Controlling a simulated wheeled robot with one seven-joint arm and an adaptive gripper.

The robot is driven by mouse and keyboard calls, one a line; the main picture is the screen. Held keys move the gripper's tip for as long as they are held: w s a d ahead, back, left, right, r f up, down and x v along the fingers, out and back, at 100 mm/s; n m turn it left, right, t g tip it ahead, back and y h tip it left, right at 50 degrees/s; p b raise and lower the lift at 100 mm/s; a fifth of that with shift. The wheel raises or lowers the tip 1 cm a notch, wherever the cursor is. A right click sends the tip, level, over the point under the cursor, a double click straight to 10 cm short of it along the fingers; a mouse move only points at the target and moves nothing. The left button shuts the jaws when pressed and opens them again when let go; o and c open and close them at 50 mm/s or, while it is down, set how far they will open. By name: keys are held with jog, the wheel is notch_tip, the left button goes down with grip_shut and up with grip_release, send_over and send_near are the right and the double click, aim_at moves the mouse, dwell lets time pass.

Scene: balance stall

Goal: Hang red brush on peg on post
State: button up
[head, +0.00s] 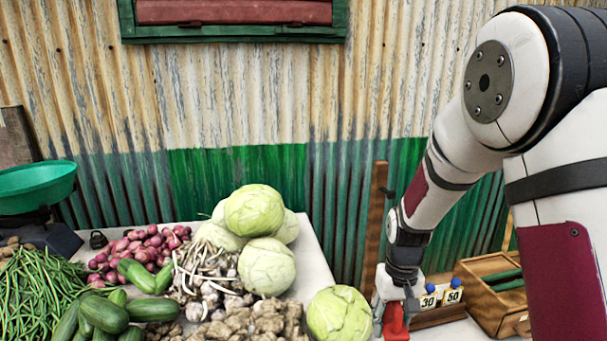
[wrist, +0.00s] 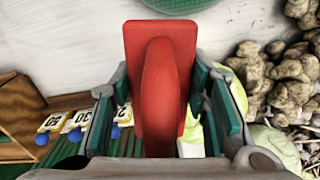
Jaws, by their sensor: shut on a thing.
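The red brush (head: 395,322) is held in my gripper (head: 392,302), low at the right of the head view, with the lower part cut off by the frame edge. In the wrist view the red brush (wrist: 160,45) has a wide flat block and a rounded handle, and my gripper (wrist: 158,108) is shut on the handle. The wooden post (head: 374,228) stands upright against the wall, just left of my forearm. A small dark peg (head: 387,192) sticks out near its top, above my gripper and apart from the brush.
Price cards (head: 440,299) with blue knobs stand right of my gripper, beside a wooden crate (head: 484,300). A cabbage (head: 338,318) lies close on the left. Garlic, ginger (head: 262,325), onions and cucumbers cover the table further left. A green scale pan (head: 35,187) stands far left.

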jog(key=s+d+f+m+b, duration=0.2)
jog(key=s+d+f+m, duration=0.1)
jog(key=d+f+m, duration=0.1)
jog(key=s+d+f+m+b, duration=0.2)
jog(key=s+d+f+m, duration=0.2)
jog(key=d+f+m, duration=0.1)
jog(key=s+d+f+m+b, duration=0.2)
jog(key=s+d+f+m, duration=0.1)
jog(key=d+f+m, duration=0.2)
jog(key=shift+s+d+m+b, duration=0.3)
jog(key=shift+d+b, duration=0.1)
jog(key=shift+s+d+f+m, duration=0.15)
jog(key=shift+s+d+m, duration=0.1)
jog(key=shift+s+m, duration=0.15)
jog(key=shift+w, duration=0.1)
jog(key=w, duration=0.5)
jog(key=w+f, duration=0.1)
jog(key=w, duration=0.8)
jog(key=shift+w+f, duration=0.2)
jog(key=shift+w, duration=0.1)
jog(key=shift+w+a+f, duration=0.1)
jog(key=shift+w+f, duration=0.2)
jog(key=shift+f, duration=0.3)
jog(key=shift+w+f, duration=0.3)
jog(key=shift+f, duration=0.7)
